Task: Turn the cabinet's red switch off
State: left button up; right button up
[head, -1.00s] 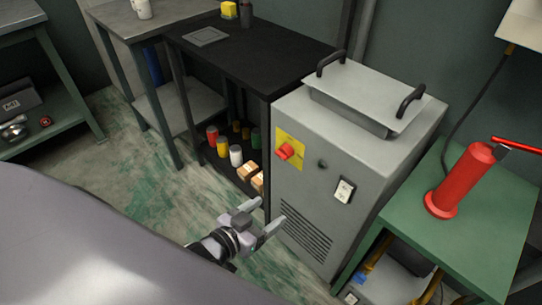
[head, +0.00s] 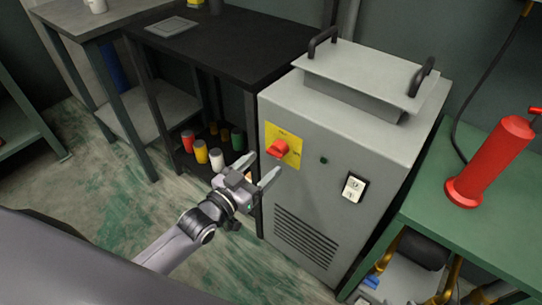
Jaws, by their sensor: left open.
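The grey cabinet (head: 315,192) stands in the middle of the head view. Its red switch (head: 278,149) is a rotary knob on a yellow plate (head: 294,144) at the upper left of the front face. My left gripper (head: 262,168) is open and empty, with its fingers pointing up and right toward the switch. In the picture the fingertips are just below and left of the knob, and they appear apart from it; the exact gap in depth is hard to judge. My right gripper is not in view.
The cabinet front also has a small dark round part (head: 323,161), a black-framed white switch (head: 353,188) and a vent (head: 305,239). A black table (head: 235,50) with cans below stands left. A green table (head: 430,207) with a red cylinder (head: 488,163) stands right.

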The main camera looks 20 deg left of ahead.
aim_at(272, 154)
pick_arm(q)
jog(key=shift+b+x, duration=0.45)
jog(key=shift+x, duration=2.05)
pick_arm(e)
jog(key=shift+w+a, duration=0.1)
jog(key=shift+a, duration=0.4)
pick_arm(q)
jog(key=c, duration=1.1)
jog(key=shift+o, duration=0.2)
